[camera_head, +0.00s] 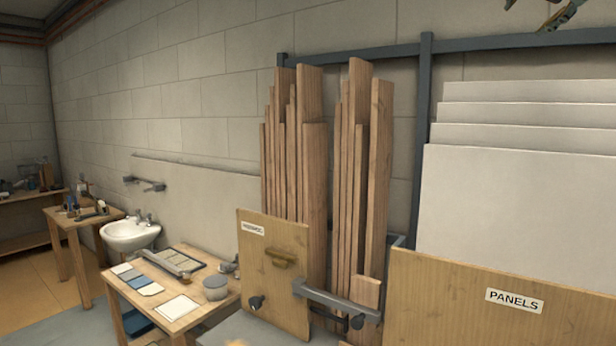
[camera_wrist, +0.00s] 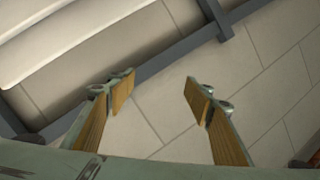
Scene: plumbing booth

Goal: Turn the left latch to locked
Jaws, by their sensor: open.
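A wooden board (camera_head: 275,285) with a small label stands at lower centre in the head view. It carries a brass-coloured handle (camera_head: 283,258) and a dark knob (camera_head: 256,302) at its lower left. A second dark knob (camera_head: 357,321) sits under the right end of a grey bar (camera_head: 335,300). I cannot tell for sure which knob is the left latch, nor its lock state. My gripper (camera_wrist: 158,85) is open and empty in the wrist view, facing wall blocks. Part of it shows at the top right of the head view, high above and far from the knobs.
Upright timber planks (camera_head: 310,150) lean behind the bar. A board marked PANELS (camera_head: 430,300) and pale sheets (camera_head: 520,200) fill the right. A low table (camera_head: 160,285) with samples and a sink (camera_head: 130,235) stand left. A dark rail (camera_head: 370,54) crosses the wall.

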